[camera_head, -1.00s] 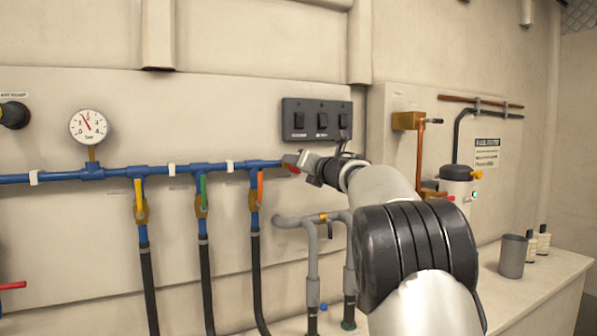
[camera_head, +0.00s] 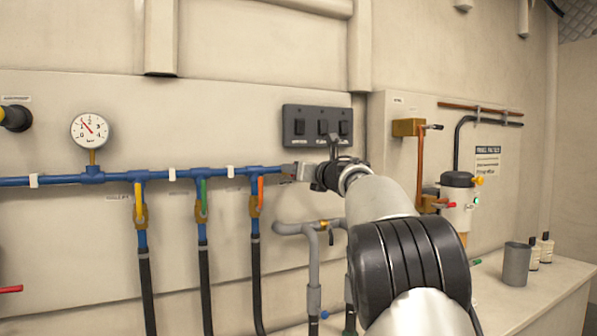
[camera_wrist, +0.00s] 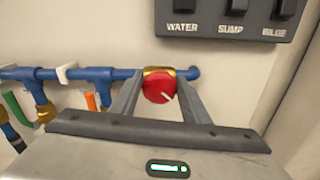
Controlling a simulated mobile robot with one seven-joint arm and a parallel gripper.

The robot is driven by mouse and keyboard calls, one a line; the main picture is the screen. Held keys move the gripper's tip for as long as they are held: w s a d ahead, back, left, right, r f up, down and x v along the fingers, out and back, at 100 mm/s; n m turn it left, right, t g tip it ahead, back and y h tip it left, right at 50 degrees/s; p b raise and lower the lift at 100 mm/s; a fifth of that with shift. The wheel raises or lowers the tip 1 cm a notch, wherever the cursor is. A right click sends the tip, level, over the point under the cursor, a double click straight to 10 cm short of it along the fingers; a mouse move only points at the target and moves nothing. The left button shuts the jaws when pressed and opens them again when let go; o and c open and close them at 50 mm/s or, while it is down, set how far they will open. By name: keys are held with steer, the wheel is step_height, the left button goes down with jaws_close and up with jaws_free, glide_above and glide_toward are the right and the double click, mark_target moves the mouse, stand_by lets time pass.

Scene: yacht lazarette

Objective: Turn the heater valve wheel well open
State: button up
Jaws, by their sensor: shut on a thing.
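The red valve wheel (camera_wrist: 158,90) sits on a brass body at the right end of the blue pipe (camera_wrist: 115,74) in the wrist view. A white mark on the wheel points to the lower right. My gripper (camera_wrist: 160,78) has one finger on each side of the wheel and is shut on it. In the head view my gripper (camera_head: 290,171) is at the right end of the blue pipe, below the switch panel, and hides the wheel. No label beside the wheel is readable.
The black switch panel (camera_head: 317,126) is just above my gripper. Orange (camera_head: 261,190), green (camera_head: 203,196) and yellow (camera_head: 138,198) levers hang along the pipe to the left. Grey pipes (camera_head: 313,260) rise below my arm. A white tank (camera_head: 457,205) stands to the right.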

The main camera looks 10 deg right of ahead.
steer(key=shift+r, duration=0.1)
steer(key=o, duration=1)
steer(key=b+v, duration=0.2)
steer(key=v, duration=1.5)
steer(key=shift+s+d, duration=0.1)
steer(key=shift+s, duration=0.1)
steer(key=shift+r, duration=0.1)
